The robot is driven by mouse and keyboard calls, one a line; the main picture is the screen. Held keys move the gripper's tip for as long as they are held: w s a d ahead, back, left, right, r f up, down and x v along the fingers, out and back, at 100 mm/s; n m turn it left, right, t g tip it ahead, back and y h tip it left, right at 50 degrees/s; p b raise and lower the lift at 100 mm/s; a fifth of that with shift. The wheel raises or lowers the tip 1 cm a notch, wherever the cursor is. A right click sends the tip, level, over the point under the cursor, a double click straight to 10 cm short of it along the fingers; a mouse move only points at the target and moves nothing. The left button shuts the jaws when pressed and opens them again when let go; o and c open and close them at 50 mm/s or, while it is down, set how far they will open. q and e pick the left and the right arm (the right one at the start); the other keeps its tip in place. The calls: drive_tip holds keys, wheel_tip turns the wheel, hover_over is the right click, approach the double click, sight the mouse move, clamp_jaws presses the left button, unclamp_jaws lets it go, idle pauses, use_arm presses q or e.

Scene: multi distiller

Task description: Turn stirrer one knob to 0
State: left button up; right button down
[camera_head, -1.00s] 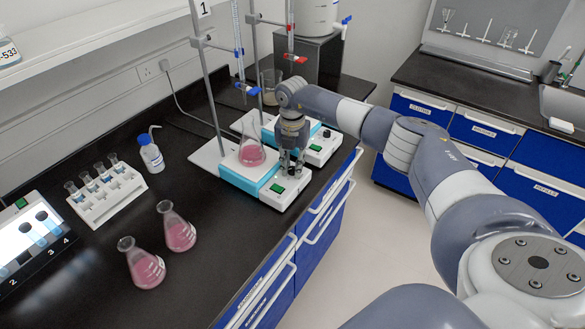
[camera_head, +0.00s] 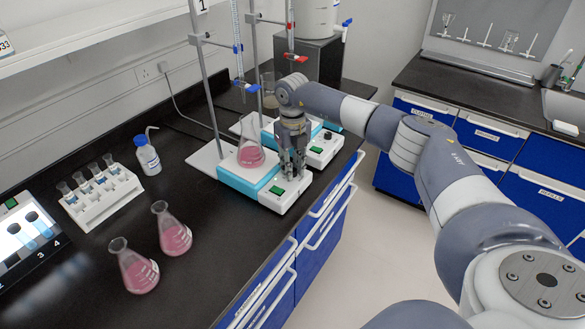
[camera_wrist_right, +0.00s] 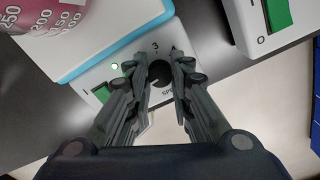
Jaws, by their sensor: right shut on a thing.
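The near stirrer (camera_head: 235,178) is a white and light blue box with a white front panel. A conical flask of pink liquid (camera_head: 251,154) stands on it. My right gripper (camera_head: 292,174) points down over the panel, its fingers closed around the knob, which they hide in the head view. In the right wrist view the round black knob (camera_wrist_right: 160,74) sits between the fingertips of the right gripper (camera_wrist_right: 160,80). The marks 3 and 4 show above the knob; its pointer direction is not clear. My left gripper is out of view.
A second stirrer (camera_head: 322,148) stands just behind, with its own knob. Burette stands rise behind both. Two pink flasks (camera_head: 172,230), a wash bottle (camera_head: 148,156) and a vial rack (camera_head: 103,203) stand to the left. The bench edge is close to the right.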

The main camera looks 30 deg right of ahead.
drive_tip(key=shift+w+r+n, duration=0.1)
drive_tip(key=shift+n, duration=0.3)
drive_tip(key=c, duration=1.7)
unclamp_jaws()
drive_tip(key=shift+o, duration=0.2)
wheel_tip(320, 180, up, 12)
